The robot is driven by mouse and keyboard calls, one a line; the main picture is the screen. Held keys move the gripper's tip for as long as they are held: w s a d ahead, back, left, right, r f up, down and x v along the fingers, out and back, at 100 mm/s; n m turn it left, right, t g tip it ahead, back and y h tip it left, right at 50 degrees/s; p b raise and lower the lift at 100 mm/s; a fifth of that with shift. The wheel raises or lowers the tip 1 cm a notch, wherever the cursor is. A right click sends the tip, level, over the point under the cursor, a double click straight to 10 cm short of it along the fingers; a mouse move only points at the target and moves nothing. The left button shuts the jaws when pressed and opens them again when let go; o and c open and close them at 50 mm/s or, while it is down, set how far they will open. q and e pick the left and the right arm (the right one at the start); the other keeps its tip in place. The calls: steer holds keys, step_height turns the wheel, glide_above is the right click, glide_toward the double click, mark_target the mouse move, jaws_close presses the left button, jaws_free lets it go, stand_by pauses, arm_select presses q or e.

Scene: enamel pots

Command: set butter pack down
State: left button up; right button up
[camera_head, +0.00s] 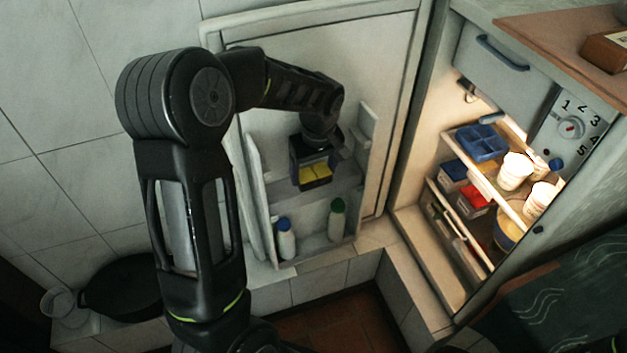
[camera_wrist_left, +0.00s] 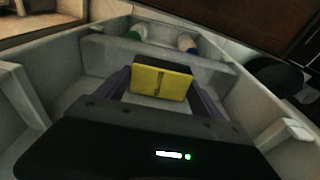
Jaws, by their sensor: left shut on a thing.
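The butter pack (camera_head: 316,173) shows as a small yellow block at my left gripper (camera_head: 313,180) in the head view. The left wrist view shows the yellow pack (camera_wrist_left: 160,82) between the two fingers of my left gripper (camera_wrist_left: 162,88), which is shut on it. The gripper and pack are at the upper shelf of the open fridge door (camera_head: 285,205). Whether the pack touches the shelf floor, I cannot tell. My right gripper is not in view.
Two bottles, one with a blue cap (camera_head: 286,240) and one with a green cap (camera_head: 336,219), stand in the lower door shelf. The lit fridge interior at right holds a blue tray (camera_head: 481,143), white cups (camera_head: 514,172) and boxes. A black pan (camera_head: 125,287) sits at lower left.

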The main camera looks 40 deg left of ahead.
mark_target(315, 173)
arm_select(q)
steer(key=shift+f, duration=1.9)
steer(key=shift+f, duration=0.1)
steer(key=shift+f+b, duration=0.15)
steer(key=shift+b, duration=0.25)
steer(key=o, duration=1.6)
steer(key=shift+r+p, duration=0.3)
steer(key=shift+r, duration=0.15)
steer(key=r, duration=0.3)
steer(key=d+r+p, duration=0.1)
steer(key=r, duration=0.3)
steer(key=s+r, duration=0.1)
steer(key=r, duration=0.3)
steer(key=shift+d+r, duration=0.25)
steer(key=shift+f, duration=0.1)
